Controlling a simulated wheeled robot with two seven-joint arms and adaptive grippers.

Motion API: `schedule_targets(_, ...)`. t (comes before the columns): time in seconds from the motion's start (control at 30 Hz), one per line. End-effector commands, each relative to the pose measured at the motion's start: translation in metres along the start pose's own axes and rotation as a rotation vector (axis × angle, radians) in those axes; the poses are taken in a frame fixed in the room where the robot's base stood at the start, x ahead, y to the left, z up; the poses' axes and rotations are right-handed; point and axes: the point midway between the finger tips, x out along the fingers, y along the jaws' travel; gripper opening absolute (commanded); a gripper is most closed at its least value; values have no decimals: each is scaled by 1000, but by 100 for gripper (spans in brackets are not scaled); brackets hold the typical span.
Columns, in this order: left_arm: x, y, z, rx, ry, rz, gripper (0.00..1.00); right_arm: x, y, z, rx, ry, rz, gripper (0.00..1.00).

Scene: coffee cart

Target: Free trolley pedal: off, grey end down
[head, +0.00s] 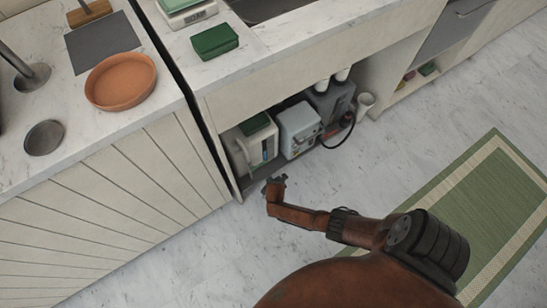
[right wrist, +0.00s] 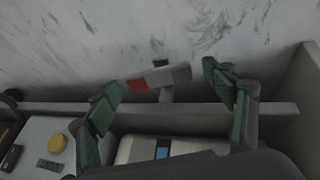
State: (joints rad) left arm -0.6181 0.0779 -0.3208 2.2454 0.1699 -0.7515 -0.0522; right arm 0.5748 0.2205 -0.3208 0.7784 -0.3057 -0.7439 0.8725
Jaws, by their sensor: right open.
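The trolley pedal (right wrist: 158,78) shows in the right wrist view as a short bar on a stem at the edge of a grey board. Its red end (right wrist: 138,85) is on the left and its grey end (right wrist: 180,73) on the right; I cannot tell which end is lower. My right gripper (right wrist: 163,80) is open, its green-padded fingers apart on either side of the pedal, with no clear contact. In the head view the right gripper (head: 276,184) is low by the cabinet's open lower bay, and I cannot make out the pedal there. My left gripper is not in view.
The open bay holds a white-green container (head: 257,142), a light grey box (head: 299,129) and a dark grey canister (head: 331,101). A white cup (head: 364,104) stands at its right. Marble floor is clear in front, with a green mat (head: 490,205) at the right.

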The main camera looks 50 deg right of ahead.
Motion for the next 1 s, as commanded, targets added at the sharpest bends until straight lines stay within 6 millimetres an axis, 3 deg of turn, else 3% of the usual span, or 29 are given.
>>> schedule_targets(0.17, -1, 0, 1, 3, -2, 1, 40, -2, 0, 0, 1, -1, 0, 75)
schedule_targets(0.37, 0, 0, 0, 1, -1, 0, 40, -18, -1, 1, 1, 1, -2, 75)
schedule_targets(1.0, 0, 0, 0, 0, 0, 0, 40, -110, -1, 0, 1, 0, -2, 75)
